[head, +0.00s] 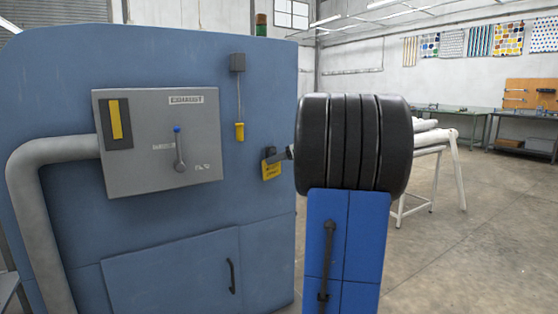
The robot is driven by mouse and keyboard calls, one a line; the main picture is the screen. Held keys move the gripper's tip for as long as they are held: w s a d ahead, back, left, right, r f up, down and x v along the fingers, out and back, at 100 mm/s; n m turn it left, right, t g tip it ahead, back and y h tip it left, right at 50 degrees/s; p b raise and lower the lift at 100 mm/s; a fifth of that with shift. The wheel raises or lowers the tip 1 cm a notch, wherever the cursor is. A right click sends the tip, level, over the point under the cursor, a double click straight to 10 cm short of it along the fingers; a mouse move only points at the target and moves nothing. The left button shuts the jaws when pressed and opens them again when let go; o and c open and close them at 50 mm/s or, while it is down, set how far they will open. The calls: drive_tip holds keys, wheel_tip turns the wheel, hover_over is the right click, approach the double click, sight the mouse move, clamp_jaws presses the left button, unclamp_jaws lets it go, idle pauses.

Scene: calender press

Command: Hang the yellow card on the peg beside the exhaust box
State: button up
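The yellow card (271,170) with dark lettering is upright, slightly tilted, in front of the blue machine face, right of and a little below the grey exhaust box (205,140). The small dark grey end of my gripper (281,155) shows at the card's top right edge and seems to touch it. The rest of my gripper is hidden behind the large black ribbed body. The fingers are too small to tell open from shut. A small dark shape is at the card's top left; I cannot tell whether it is the peg or whether the card hangs on it.
A yellow pull handle (239,131) hangs on a cord between box and card. The box carries a lever (179,150) and a yellow-striped plate (116,119). A thick grey pipe (40,190) runs at left. White rolls on a rack (437,150) stand behind; the right floor is clear.

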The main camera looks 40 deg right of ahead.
drive_tip(key=v, duration=1.6)
drive_tip(key=shift+s+a+r, duration=0.1)
drive_tip(key=shift+s, duration=0.05)
drive_tip(key=a+f+n+g+y, duration=0.15)
drive_tip(key=a+f+n, duration=0.35)
drive_tip(key=a, duration=0.5)
drive_tip(key=a+f+n+g, duration=0.2)
drive_tip(key=a+f+n, duration=0.3)
drive_tip(key=a, duration=0.5)
drive_tip(key=a+f+n+g+y, duration=0.15)
drive_tip(key=a+f+n, duration=0.35)
drive_tip(key=a, duration=0.5)
drive_tip(key=s+a+f+n+g+h, duration=0.3)
drive_tip(key=s+a+f+n, duration=1)
drive_tip(key=n, duration=0.7)
drive_tip(key=shift+s+f+n, duration=0.4)
drive_tip(key=shift+s+f, duration=0.75)
